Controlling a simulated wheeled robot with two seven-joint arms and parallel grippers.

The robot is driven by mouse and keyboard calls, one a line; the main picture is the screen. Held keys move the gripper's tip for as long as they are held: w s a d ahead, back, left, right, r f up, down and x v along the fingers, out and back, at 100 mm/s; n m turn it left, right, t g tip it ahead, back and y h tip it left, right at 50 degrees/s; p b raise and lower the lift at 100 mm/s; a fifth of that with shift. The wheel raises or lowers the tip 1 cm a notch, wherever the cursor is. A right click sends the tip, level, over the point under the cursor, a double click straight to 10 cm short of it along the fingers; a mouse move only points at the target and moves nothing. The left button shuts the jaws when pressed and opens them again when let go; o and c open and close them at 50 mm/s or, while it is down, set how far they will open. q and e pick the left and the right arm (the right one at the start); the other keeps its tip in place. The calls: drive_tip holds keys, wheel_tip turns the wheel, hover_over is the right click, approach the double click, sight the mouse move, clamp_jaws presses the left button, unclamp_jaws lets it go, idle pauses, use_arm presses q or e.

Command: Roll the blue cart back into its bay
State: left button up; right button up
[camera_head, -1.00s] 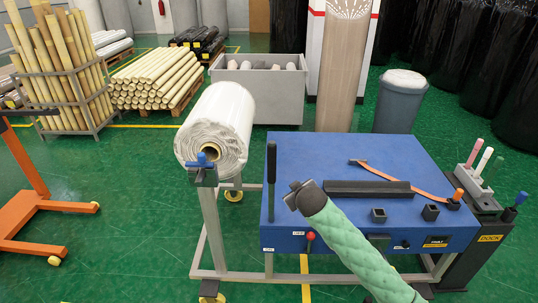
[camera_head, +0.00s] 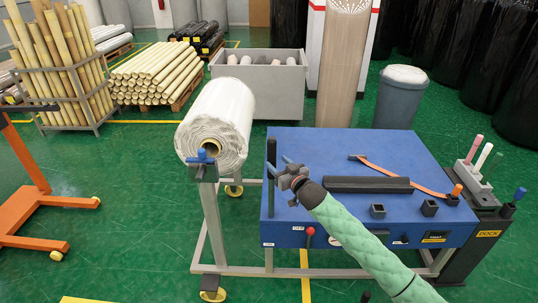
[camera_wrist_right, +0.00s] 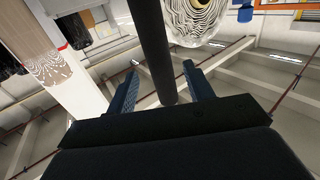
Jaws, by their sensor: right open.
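The blue cart (camera_head: 310,150) stands in the middle of the head view, with a flat blue top and a front panel with a red knob. A dark upright handle (camera_head: 271,165) rises at its left front corner. My right gripper (camera_head: 279,165) is open close beside this handle, over the cart's left front part. In the right wrist view the dark handle (camera_wrist_right: 155,50) passes between the two spread fingers (camera_wrist_right: 160,92); I cannot tell whether they touch it. My left gripper is not in view. The floor beneath the cart is mostly hidden.
A white wrapped roll (camera_head: 218,115) lies on a grey frame left of the cart. A black post marked DOCK (camera_head: 488,234) stands close at the cart's right. A grey bin (camera_head: 398,100) and a crate (camera_head: 255,95) are behind. An orange lifter (camera_head: 35,195) is at left. Green floor is free between.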

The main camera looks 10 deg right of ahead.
sight(274, 159)
drive_tip(key=p+x, duration=0.2)
drive_tip(key=x, duration=0.4)
drive_tip(key=shift+r, duration=0.15)
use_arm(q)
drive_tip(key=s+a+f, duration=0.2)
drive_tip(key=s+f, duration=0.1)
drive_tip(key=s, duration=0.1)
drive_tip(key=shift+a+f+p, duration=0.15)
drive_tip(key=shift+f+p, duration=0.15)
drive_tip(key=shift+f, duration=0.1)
use_arm(e)
drive_tip(key=shift+w+a, duration=0.1)
drive_tip(key=shift+w, duration=0.35)
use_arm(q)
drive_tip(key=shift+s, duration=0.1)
use_arm(e)
clamp_jaws()
